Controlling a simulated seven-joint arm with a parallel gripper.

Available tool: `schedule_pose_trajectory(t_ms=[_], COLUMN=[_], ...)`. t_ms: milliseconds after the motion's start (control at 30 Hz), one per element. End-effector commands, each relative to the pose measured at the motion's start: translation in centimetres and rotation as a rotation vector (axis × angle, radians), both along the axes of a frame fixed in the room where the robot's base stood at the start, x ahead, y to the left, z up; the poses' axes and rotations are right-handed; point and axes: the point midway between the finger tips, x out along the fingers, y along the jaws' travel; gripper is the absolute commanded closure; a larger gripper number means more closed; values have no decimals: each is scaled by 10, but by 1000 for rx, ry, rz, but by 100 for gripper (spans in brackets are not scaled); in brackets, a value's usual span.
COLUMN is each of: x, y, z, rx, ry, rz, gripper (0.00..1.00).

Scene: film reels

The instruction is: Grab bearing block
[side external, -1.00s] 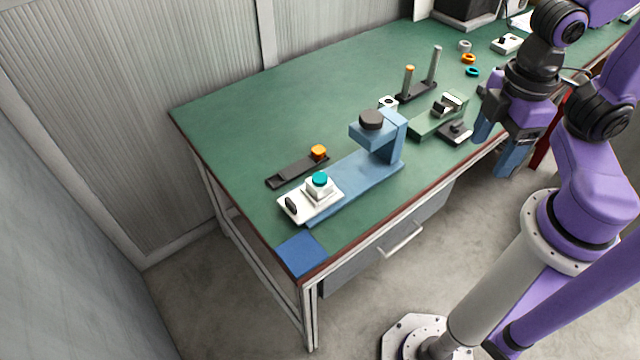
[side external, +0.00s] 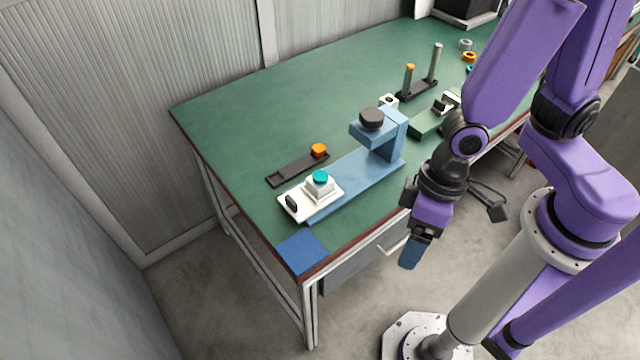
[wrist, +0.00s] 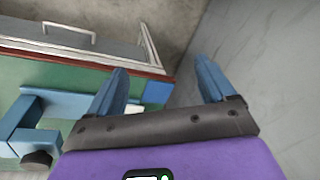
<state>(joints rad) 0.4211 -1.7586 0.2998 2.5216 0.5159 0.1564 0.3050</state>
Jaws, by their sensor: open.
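A small white block with a dark round hole (side external: 388,101), which looks like the bearing block, sits on the green bench behind the blue press fixture (side external: 358,180). The fixture also shows in the wrist view (wrist: 60,104). A white slide block (side external: 298,202) with a black handle and a teal-topped piece (side external: 320,178) sits at the fixture's near-left end. My gripper (side external: 410,255) hangs in front of the bench's front edge, pointing down, apart from all these. In the wrist view its two blue fingers (wrist: 160,85) are spread and empty.
A black tray with an orange piece (side external: 319,150) lies behind the fixture. Two upright posts (side external: 421,75) and a green fixture (side external: 430,120) stand to the right, partly behind my arm. A blue pad (side external: 301,252) marks the near corner. The bench's left rear is clear.

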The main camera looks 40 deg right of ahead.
Motion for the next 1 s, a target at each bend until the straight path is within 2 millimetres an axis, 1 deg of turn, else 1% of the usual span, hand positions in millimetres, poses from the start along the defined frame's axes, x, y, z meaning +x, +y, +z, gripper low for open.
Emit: schedule_pose_trajectory(t_ms=[33, 133, 233, 300, 400, 500, 633, 800, 900, 1000], x=[1, 10, 22, 31, 47, 64, 86, 107, 114, 117], y=[6, 15, 18, 17, 11, 1, -12, -23, -25, -26], z=[-16, -43, -68, -84, -101, -111, -112, -97, -88, -82], rx=[-16, -26, -38, -45, -48, -40, -8, 64, 101, 125], ry=[-14, -68, -150, -223, -349, -497, -712, -965, -1061, -1113], rz=[-56, -186, -306, -384, -479, -552, -605, -609, -594, -585], gripper=[17, 17, 17, 17, 17, 17, 17, 17, 17, 17])
